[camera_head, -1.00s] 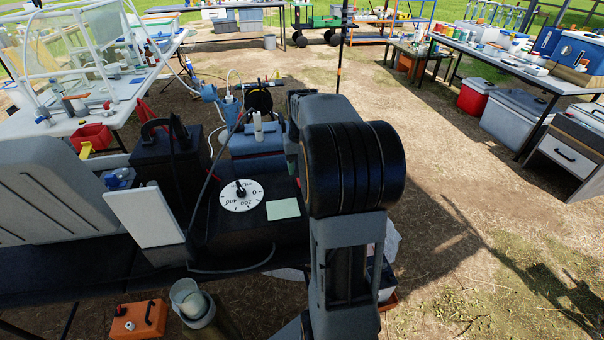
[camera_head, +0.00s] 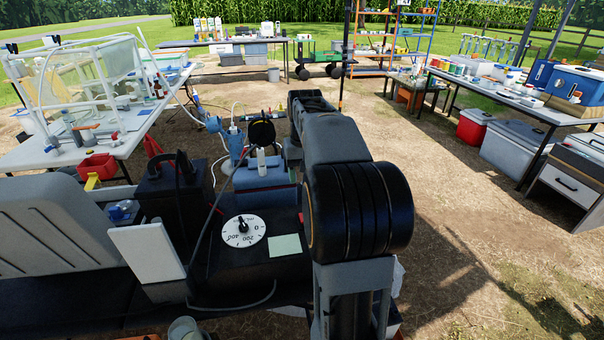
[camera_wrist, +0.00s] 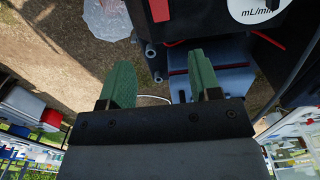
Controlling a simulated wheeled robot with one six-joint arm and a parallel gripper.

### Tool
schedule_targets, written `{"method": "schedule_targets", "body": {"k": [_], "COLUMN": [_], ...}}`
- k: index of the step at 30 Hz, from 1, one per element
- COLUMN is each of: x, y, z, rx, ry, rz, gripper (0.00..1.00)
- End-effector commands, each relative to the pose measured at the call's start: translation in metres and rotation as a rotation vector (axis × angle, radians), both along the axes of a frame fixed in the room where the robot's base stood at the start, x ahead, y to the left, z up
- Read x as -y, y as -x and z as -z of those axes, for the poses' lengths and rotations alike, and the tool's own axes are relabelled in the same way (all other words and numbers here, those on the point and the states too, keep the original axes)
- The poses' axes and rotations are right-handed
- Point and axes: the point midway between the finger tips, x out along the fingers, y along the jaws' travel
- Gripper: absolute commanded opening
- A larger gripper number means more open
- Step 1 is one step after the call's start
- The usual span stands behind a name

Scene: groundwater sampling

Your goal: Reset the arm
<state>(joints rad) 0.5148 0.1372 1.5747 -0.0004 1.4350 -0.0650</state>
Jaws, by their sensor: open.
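My gripper (camera_wrist: 161,78) shows in the wrist view with its two green fingers spread apart. It is open, and nothing is seen held between the fingers. Past the fingers are a blue box with a red line and bare dirt ground. In the head view my arm rises at the centre and reaches forward, and its black joint blocks part of the scene. My gripper cannot be made out there.
A black box with a white dial (camera_head: 244,230) is left of my arm, near a white panel (camera_head: 146,253) and a blue case (camera_head: 262,170). A cluttered white table (camera_head: 60,155) stands at left, a long table (camera_head: 540,110) at right. Open dirt lies between.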

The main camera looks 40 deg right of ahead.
Motion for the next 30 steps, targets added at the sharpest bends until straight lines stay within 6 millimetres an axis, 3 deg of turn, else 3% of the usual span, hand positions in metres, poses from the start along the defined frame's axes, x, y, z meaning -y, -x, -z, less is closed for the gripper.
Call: {"method": "schedule_targets", "body": {"k": [10, 14, 20, 24, 30], "x": [0.002, -0.005, -0.082, -0.139, -0.187], "y": [-0.004, 0.003, 0.039, 0.075, 0.115], "z": [0.001, 0.032, 0.031, 0.023, 0.01], "rx": [0.024, 0.038, 0.129, 0.2, 0.266], "ry": [0.013, 0.02, 0.053, 0.066, 0.066], "rz": [0.007, 0.016, -0.102, -0.227, -0.376], "gripper": [0.57, 0.57, 0.57, 0.57, 0.57]}}
